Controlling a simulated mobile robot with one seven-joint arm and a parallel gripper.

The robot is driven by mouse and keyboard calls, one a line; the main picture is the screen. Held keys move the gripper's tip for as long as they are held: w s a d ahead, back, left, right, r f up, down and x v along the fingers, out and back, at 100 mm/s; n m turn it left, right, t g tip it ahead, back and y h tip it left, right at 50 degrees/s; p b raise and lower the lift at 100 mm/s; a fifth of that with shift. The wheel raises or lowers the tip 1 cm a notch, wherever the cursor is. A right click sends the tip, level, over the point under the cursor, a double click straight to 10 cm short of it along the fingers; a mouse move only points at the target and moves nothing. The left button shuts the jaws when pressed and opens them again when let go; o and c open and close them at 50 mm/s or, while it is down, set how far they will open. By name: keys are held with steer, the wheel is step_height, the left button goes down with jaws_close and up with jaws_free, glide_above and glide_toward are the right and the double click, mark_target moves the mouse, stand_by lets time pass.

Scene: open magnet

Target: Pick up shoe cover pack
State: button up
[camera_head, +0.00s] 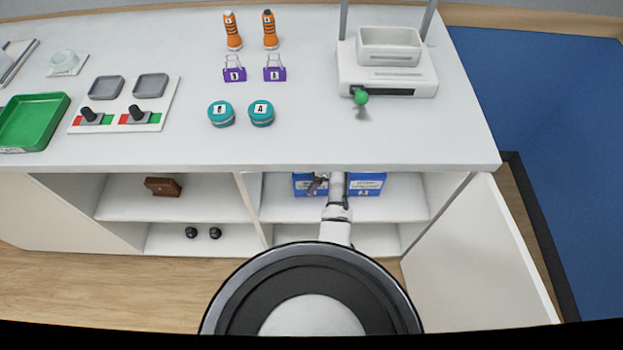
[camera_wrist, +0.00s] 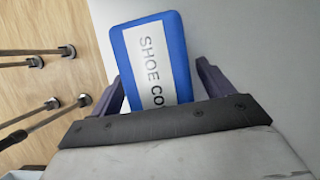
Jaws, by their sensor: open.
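The shoe cover pack (camera_wrist: 155,60) is a blue box with a white label, partly readable as "SHOE CO", in the wrist view. My gripper (camera_wrist: 161,70) is open, with one dark finger on each side of the pack's lower part. The pack is between the fingers; I cannot tell whether they touch it. In the head view my arm reaches into the cabinet's upper right shelf, where blue packs show on the left (camera_head: 304,190) and right (camera_head: 367,184). The arm partly hides them, and their labels are too small to read.
The white counter (camera_head: 300,145) overhangs the shelves. An open cabinet door (camera_head: 480,255) stands right of my arm. A brown object (camera_head: 163,187) sits on the left shelf, with two small black items (camera_head: 203,233) below. Thin metal rods (camera_wrist: 40,115) show left in the wrist view.

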steer(key=c, duration=1.3)
steer(key=shift+o, duration=0.2)
steer(key=shift+r, duration=0.1)
